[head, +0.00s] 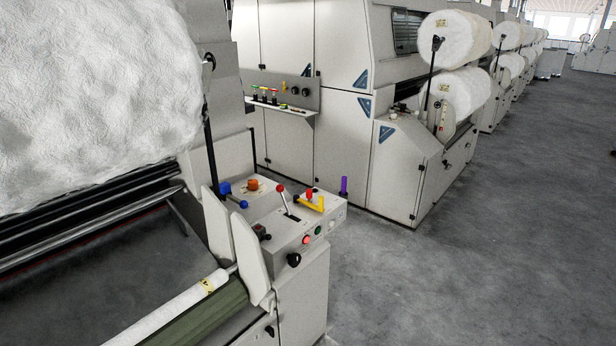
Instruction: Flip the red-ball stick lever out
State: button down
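The red-ball stick lever (284,201) stands on top of the grey control box (290,236) in the head view. Its red ball is at the upper end of a thin metal stick. The stick rises from a dark slot in the box top and tilts slightly to the left. My gripper is not in view, and nothing touches the lever.
A yellow handle (315,204), a red knob (309,193) and a purple upright handle (344,186) stand right of the lever. A blue knob (225,188) and an orange knob (253,184) lie left. Floor (450,280) at right is clear.

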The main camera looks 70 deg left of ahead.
aim_at(280, 189)
jog(key=i, duration=0.85)
jog(key=u, duration=0.5)
jog(key=k, duration=0.2)
jog(key=u, duration=2.85)
jog(key=i, duration=0.95)
jog(key=u, duration=0.4)
